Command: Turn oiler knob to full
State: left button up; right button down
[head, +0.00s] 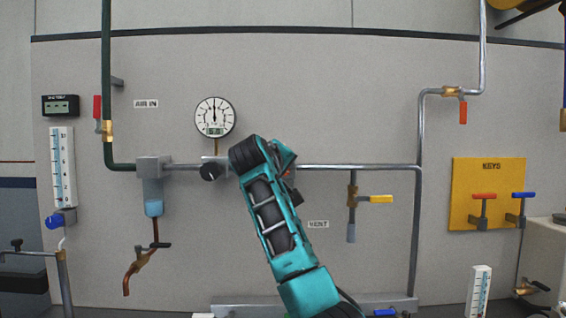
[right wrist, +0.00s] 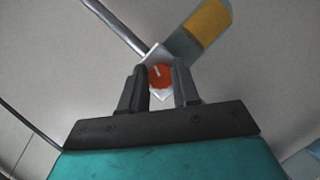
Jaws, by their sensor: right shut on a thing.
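The oiler knob (right wrist: 161,82) is a round orange-red disc with a short white mark that points roughly toward the top of the right wrist view. It sits between the two dark fingers of my right gripper (right wrist: 161,88), which is shut on it. The oiler body with its amber bowl (right wrist: 207,23) extends to the upper right behind the knob. In the head view my teal right arm covers most of the oiler at the pipe, so the knob cannot be made out clearly there. My left gripper is in neither view.
A horizontal pipe (head: 350,167) runs along the grey panel. A pressure gauge (head: 214,117) and a black regulator knob (head: 210,172) are left of my arm. A filter bowl (head: 153,192) hangs further left. A yellow-handled vent valve (head: 381,199) is to the right.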

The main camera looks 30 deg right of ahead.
pick_arm(q)
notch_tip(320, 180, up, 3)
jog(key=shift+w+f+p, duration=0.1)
jog(key=shift+p, duration=1.05)
pick_arm(e)
jog(key=m+t+y, duration=0.1)
jog(key=m+y, duration=0.2)
jog(key=m, duration=0.1)
jog(key=m+t+y, duration=0.1)
jog(key=m+y, duration=0.1)
jog(key=m, duration=0.3)
jog(key=shift+s+d+y, duration=0.1)
jog(key=shift+d+y, duration=0.05)
jog(key=shift+y, duration=0.25)
jog(key=shift+t, duration=0.3)
jog(key=c, duration=0.8)
grip_release()
jog(key=shift+s+r, duration=0.1)
pick_arm(q)
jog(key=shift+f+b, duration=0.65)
jog(key=shift+b, duration=0.15)
pick_arm(e)
jog(key=v, duration=1.2)
jog(key=shift+s+r, duration=0.2)
jog(key=shift+s, duration=0.1)
